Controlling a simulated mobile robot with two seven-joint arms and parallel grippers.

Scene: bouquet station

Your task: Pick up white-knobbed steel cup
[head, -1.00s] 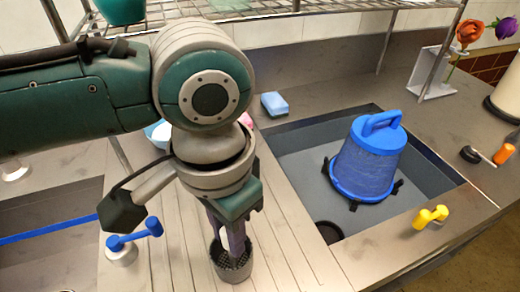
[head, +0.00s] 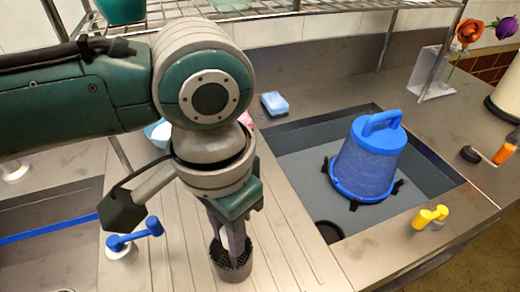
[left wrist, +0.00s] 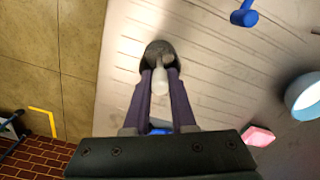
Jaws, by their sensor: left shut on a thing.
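The steel cup (head: 231,267) is a dark perforated cup standing on the ribbed drainboard, left of the right-hand basin. My left gripper (head: 231,242) points down into it, its fingers hiding part of the rim. In the left wrist view the cup (left wrist: 158,48) is beyond the fingertips, and its white knob (left wrist: 160,86) lies between the fingers. My left gripper (left wrist: 160,72) is shut on the cup at this knob. The cup looks upright and seems to rest on the drainboard. My right gripper is not in view.
A blue bucket-like thing (head: 368,168) stands in the right basin (head: 300,165). A blue-handled tap-like part (head: 122,250) is left of the cup. A blue sponge (head: 274,104) lies behind, and a wire shelf (head: 270,12) spans above. A yellow handle (head: 428,218) is at the right edge.

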